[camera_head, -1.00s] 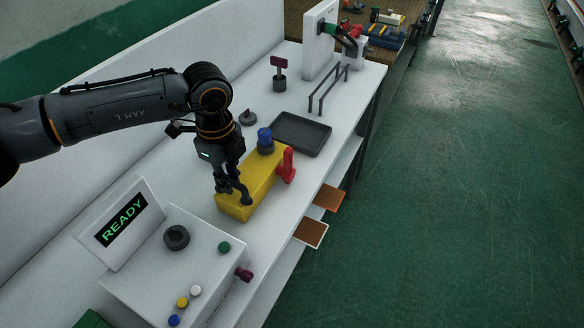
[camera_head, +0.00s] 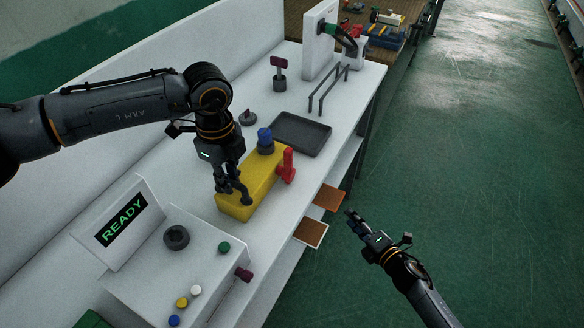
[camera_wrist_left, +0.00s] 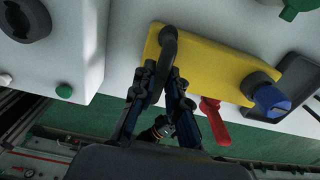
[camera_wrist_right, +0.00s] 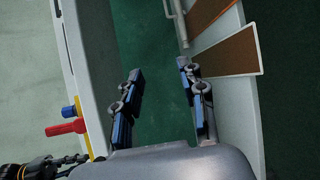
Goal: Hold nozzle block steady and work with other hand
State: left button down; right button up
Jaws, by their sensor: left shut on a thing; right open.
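The yellow nozzle block (camera_head: 262,178) lies on the white bench, with a blue knob (camera_head: 265,138) on a grey collar at its far end and a red lever (camera_head: 288,165) on its right side. My left gripper (camera_head: 236,192) is shut on the block's dark curved handle at the near end, which also shows in the left wrist view (camera_wrist_left: 167,50). My right gripper (camera_head: 352,216) is open and empty, over the green floor to the right of the bench, apart from the block. In the right wrist view the red lever (camera_wrist_right: 66,127) and blue knob (camera_wrist_right: 69,111) show at the left.
A control box (camera_head: 180,262) with a READY screen (camera_head: 121,220) and coloured buttons stands nearer on the bench. A dark tray (camera_head: 300,134) lies beyond the block. Two brown flaps (camera_head: 311,232) stick out from the bench's side near my right gripper.

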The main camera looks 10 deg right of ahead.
jog(key=w+a+r+n+y, duration=0.1)
jog(key=a+r+n+y, duration=0.15)
jog(key=r+n, duration=0.3)
jog(key=w+a+r+n+y, duration=0.1)
jog(key=a+r+n+y, duration=0.2)
jog(key=r, duration=0.4)
jog(key=n+g+y, duration=0.4)
jog(key=n, duration=1)
send_near(291, 159)
jog(key=shift+h, duration=0.25)
jog(key=shift+x, duration=4.75)
jog(key=shift+r, duration=0.2)
jog(key=shift+c, duration=0.5)
grip_shut()
